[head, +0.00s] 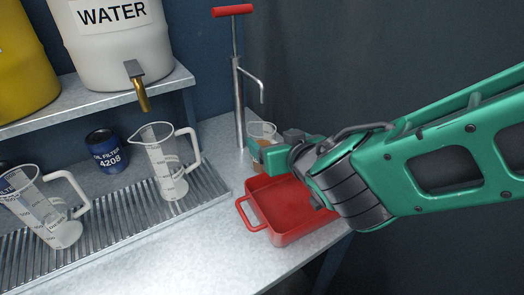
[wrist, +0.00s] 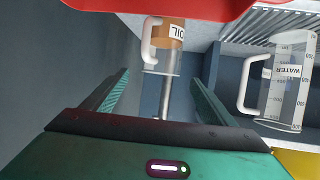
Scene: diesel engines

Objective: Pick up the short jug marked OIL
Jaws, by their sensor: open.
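The short jug marked OIL (wrist: 170,36) shows at the top of the wrist view, with a brown body, a white label and a white handle on its left. In the head view the clear jug (head: 263,130) stands behind my gripper, beside the pump post, its lower part hidden. My gripper (wrist: 160,80) is open, its two green fingers on either side of the jug's line in the wrist view. The jug appears beyond the fingertips; I cannot tell the exact gap. In the head view my gripper (head: 258,155) is above the tray's back edge.
A red tray (head: 285,205) lies below my gripper. A red-handled pump (head: 239,95) stands behind. A tall jug marked WATER (wrist: 287,80) also shows in the head view (head: 168,165) on the grate. Another jug (head: 45,205), a blue oil filter (head: 107,150) and a shelf (head: 90,102) are left.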

